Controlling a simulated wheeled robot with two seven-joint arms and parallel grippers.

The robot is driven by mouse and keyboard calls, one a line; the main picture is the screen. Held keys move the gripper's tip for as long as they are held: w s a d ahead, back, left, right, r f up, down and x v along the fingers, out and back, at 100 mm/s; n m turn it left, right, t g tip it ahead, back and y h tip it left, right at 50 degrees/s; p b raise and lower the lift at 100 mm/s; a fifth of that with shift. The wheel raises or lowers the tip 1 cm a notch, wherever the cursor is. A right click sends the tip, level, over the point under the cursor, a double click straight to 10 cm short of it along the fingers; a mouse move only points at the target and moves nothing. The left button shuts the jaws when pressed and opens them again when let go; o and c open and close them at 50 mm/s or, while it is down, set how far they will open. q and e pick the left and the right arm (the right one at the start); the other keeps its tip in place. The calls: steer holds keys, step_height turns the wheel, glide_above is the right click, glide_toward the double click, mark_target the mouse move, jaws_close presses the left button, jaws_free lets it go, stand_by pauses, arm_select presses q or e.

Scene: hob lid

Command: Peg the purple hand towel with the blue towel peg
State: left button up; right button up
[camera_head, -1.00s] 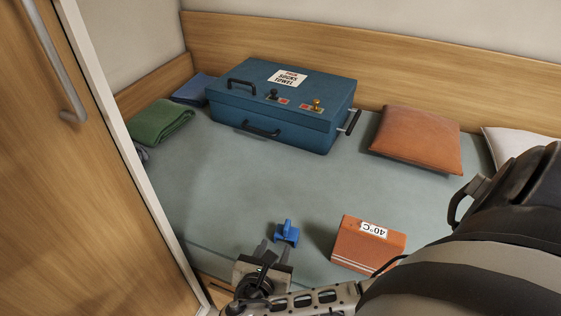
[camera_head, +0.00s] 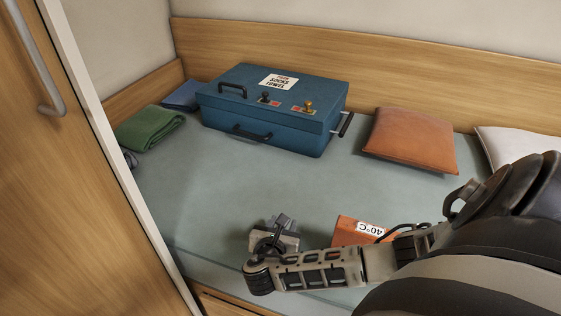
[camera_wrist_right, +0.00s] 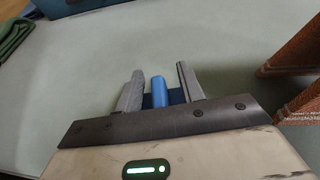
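The blue towel peg (camera_wrist_right: 160,92) is between the two fingers of my right gripper (camera_wrist_right: 160,88) in the right wrist view. The fingers are apart on either side of it, with a gap beside its upright part; whether they touch its wider base is unclear. In the head view my right gripper (camera_head: 280,226) is low over the grey-green bed surface, and the gripper and wrist hide the peg. No purple hand towel is recognisable in either view. My left gripper is not in view.
An orange box marked 40°C (camera_head: 350,231) is just right of my right gripper. A blue case (camera_head: 225,110) with handles stands at the back. A green folded towel (camera_head: 150,127), a blue cloth (camera_head: 181,96) and an orange cushion (camera_head: 410,140) lie around it. The middle bed surface is clear.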

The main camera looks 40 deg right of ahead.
jaws_close()
